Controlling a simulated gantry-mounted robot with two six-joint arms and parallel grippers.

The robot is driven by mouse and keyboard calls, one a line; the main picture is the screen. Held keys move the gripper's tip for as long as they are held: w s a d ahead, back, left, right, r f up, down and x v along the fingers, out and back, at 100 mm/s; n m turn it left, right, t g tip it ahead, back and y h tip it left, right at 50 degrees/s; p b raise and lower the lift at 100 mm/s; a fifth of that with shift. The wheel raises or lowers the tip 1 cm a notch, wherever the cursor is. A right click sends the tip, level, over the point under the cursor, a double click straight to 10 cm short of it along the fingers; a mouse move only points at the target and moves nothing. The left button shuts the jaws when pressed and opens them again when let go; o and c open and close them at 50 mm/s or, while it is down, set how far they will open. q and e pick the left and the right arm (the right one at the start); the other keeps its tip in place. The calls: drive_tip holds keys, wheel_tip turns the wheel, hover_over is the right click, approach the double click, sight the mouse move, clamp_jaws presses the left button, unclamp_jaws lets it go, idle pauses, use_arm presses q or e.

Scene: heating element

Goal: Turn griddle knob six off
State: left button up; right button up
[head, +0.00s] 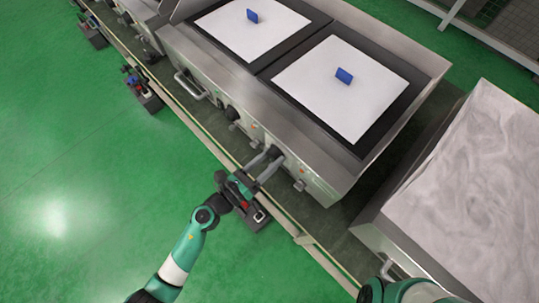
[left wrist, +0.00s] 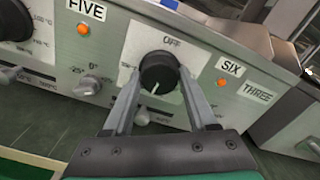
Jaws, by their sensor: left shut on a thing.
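The black griddle knob six (left wrist: 158,74) is on the steel front panel, in the middle of the left wrist view. "OFF" is printed above it, and the label "SIX" (left wrist: 231,68) is to its right. A pale mark on the knob face points down, away from "OFF". My left gripper (left wrist: 161,80) is shut on the knob, one finger on each side. In the head view my left gripper (head: 270,160) reaches the front panel from the lower left, at the knob (head: 275,152). My right gripper is out of view; only part of my right arm shows at bottom right.
The griddle has two white plates, each with a blue block (head: 344,75). An orange lamp (left wrist: 221,82) is right of the knob. Label "FIVE" (left wrist: 86,10) and another knob (left wrist: 14,20) are to the left. A rail (head: 210,135) runs below the front; green floor is open at left.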

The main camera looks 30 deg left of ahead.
use_arm(q)
drive_tip(key=n+p, duration=0.2)
drive_tip(key=n, duration=0.3)
drive_tip(key=shift+r+n+p, duration=0.15)
drive_tip(key=shift+n+p, duration=0.15)
drive_tip(key=n+p, duration=0.2)
drive_tip(key=n, duration=0.2)
drive_tip(key=shift+n, duration=0.3)
drive_tip(key=n+p, duration=0.2)
drive_tip(key=n, duration=0.2)
drive_tip(key=shift+r+n, duration=0.1)
drive_tip(key=shift+n, duration=0.2)
drive_tip(key=n+p, duration=0.2)
drive_tip(key=n, duration=0.2)
drive_tip(key=n+p, duration=0.1)
drive_tip(key=n, duration=0.4)
drive_tip(key=shift+p, duration=0.3)
drive_tip(key=n+p, duration=0.1)
drive_tip(key=n, duration=0.3)
drive_tip(key=shift+n, duration=0.3)
drive_tip(key=n+p, duration=0.1)
drive_tip(key=n, duration=0.3)
drive_tip(key=shift+a+n, duration=0.1)
drive_tip(key=shift+n, duration=2.3)
